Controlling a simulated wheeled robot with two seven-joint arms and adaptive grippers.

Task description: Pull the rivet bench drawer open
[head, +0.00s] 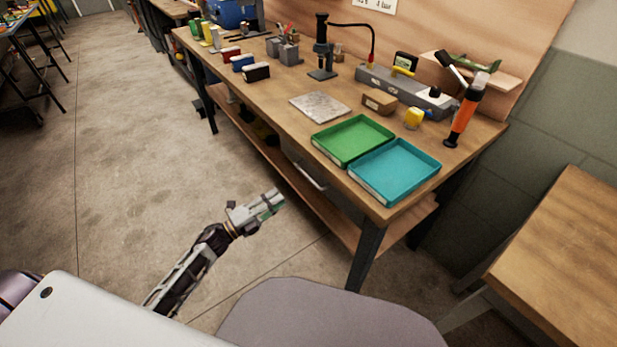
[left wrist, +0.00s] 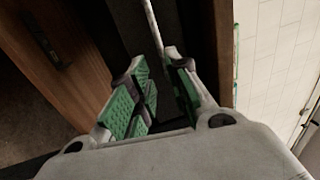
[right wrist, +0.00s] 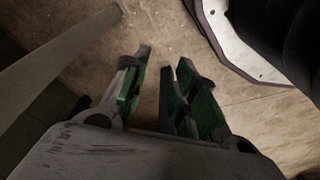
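The rivet bench (head: 285,84) is a long wooden-topped table on dark legs. Its drawer sits under the top, below the green tray; a pale bar handle (head: 308,177) shows on its front, and the drawer looks shut. My left gripper (head: 280,197) is in front of the bench, near the handle and seemingly short of it. In the left wrist view my left gripper (left wrist: 163,62) is open, with green pads, and the pale bar (left wrist: 152,25) runs toward the gap between its fingertips; contact cannot be told. My right gripper (right wrist: 158,62) is open and empty above the floor.
A green tray (head: 353,140) and a teal tray (head: 394,171) lie on the bench's near end. A lower shelf (head: 300,198) runs beneath. A grey rounded seat (head: 325,318) stands close in front. Another wooden table (head: 565,260) is at right. Floor at left is clear.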

